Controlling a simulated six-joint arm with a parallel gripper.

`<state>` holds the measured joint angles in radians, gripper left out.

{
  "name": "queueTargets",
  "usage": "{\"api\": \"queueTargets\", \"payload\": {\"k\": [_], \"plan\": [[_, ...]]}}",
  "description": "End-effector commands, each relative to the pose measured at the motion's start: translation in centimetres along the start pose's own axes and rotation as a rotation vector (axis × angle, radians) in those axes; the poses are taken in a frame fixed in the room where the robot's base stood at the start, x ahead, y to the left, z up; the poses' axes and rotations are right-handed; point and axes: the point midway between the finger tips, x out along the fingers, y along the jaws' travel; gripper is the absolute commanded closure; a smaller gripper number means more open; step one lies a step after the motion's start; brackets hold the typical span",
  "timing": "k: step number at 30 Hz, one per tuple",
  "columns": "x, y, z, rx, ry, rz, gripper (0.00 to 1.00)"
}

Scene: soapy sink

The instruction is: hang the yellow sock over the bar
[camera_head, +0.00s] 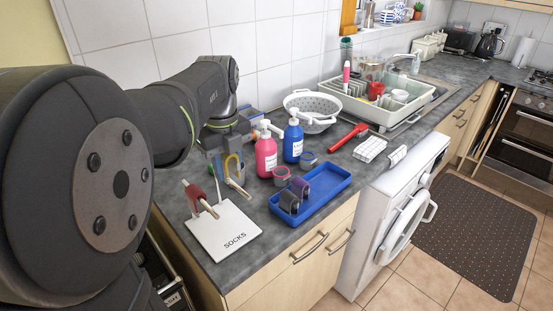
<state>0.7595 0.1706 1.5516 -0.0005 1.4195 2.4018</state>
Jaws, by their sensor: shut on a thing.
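A white rack base (222,230) marked SOCKS stands at the near left of the counter, with pale bars above it. A red sock (194,194) hangs at the left bar. The yellow sock (233,160) is at my gripper (230,168), above the back of the base and close to a pale bar (238,188). My gripper is shut on the yellow sock. The fingers partly hide it, and I cannot tell whether the sock touches the bar.
A pink bottle (266,156) and a blue bottle (293,143) stand right of my gripper. A blue tray (325,197) holds dark rolled items. A white colander (313,108), red utensil (347,137) and dish rack (385,112) lie farther back. The counter's front edge is near the base.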

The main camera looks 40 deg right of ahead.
Motion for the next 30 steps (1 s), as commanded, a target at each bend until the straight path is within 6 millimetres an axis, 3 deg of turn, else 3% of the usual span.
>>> {"api": "queueTargets", "payload": {"k": [3,9,17,30], "plan": [[-0.5,3.7,0.0,-0.016,-0.001,-0.001,0.89],[-0.7,6.5,-0.3,-0.020,0.000,-0.001,0.89],[0.3,6.8,-0.3,-0.019,0.001,0.000,0.89],[3.8,6.8,-0.3,-0.019,0.001,0.001,0.89]]}}
